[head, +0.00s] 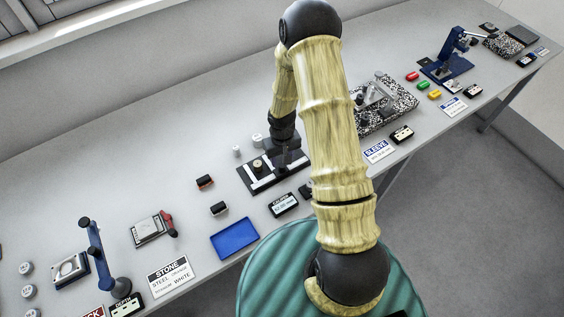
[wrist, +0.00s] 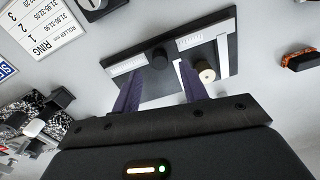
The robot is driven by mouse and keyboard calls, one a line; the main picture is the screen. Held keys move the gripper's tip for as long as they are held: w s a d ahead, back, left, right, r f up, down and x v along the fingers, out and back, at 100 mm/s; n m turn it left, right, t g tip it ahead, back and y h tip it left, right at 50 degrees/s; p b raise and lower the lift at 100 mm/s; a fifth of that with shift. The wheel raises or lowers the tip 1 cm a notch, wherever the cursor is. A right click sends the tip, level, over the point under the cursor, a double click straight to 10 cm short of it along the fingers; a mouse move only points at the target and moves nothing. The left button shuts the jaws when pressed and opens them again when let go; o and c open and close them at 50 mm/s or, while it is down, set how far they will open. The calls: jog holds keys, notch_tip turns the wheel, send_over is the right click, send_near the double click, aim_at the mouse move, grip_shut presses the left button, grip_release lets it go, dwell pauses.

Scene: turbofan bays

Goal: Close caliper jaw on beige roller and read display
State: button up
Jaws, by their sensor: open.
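The caliper (head: 256,189) is a black plate with white scale bars on the bench, under my gripper; it also fills the top of the wrist view (wrist: 150,93). The beige roller (head: 258,165) stands on it, and shows beside my right finger in the wrist view (wrist: 206,72). A black knob (wrist: 159,58) on the caliper lies between my two purple fingertips. My gripper (wrist: 160,68) is open, and I cannot tell whether it touches the knob. A caliper display (head: 283,204) sits in front, its digits too small to read surely.
Small pale cylinders (head: 236,151) stand behind the caliper. A blue tray (head: 234,239) and black-and-red blocks (head: 205,182) lie to the left. A speckled plate (head: 388,106) with fittings stands to the right. My arm hides part of the bench.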

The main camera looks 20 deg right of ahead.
aim_at(282, 166)
jog(key=shift+f+p, duration=0.45)
jog(key=shift+f, duration=1.6)
